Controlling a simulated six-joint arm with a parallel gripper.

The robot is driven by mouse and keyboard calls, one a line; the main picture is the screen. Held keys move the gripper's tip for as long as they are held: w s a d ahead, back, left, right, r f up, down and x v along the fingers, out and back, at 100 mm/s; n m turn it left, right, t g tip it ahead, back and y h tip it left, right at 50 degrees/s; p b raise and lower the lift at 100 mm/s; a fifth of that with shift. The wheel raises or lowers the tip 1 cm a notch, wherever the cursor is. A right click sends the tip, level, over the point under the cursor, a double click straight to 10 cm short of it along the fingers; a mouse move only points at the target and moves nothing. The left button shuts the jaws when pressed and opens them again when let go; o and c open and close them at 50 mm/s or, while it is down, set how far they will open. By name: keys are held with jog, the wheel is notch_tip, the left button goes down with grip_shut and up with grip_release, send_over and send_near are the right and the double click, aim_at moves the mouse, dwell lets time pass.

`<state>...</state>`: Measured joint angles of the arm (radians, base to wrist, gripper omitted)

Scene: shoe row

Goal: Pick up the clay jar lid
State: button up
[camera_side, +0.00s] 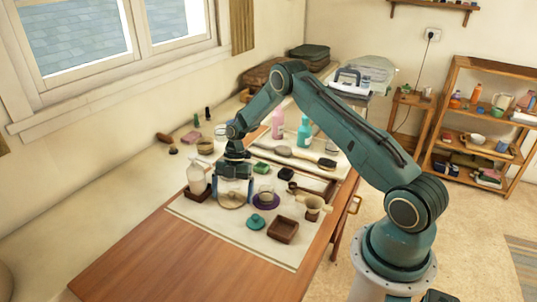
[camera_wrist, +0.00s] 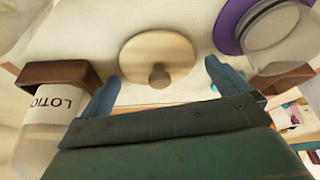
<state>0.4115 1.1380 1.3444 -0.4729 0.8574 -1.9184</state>
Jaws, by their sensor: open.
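A round tan lid with a small knob, which looks like the clay jar lid (camera_wrist: 157,52), lies flat on the pale mat in the wrist view. In the side view the lid (camera_side: 230,202) shows just below my gripper (camera_side: 234,190). In the wrist view the blue fingers of my gripper (camera_wrist: 163,70) are spread wide, one on each side of the lid's near part. The knob shows between the fingers. Nothing is held, and how high the fingertips are above the mat is hard to tell.
A lotion bottle (camera_wrist: 52,112) in a brown holder stands close left of the fingers. A glass jar on a purple disc (camera_wrist: 235,25) is close right. A teal lid (camera_side: 256,222) and a brown tray (camera_side: 283,231) lie to the front right. The wooden front (camera_side: 165,255) is clear.

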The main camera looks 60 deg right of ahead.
aim_at(233, 193)
jog(key=shift+f, duration=0.1)
dwell(0.4)
jog(key=c, duration=0.9)
notch_tip(233, 193, up, 12)
jog(key=s, duration=1.8)
dwell(0.4)
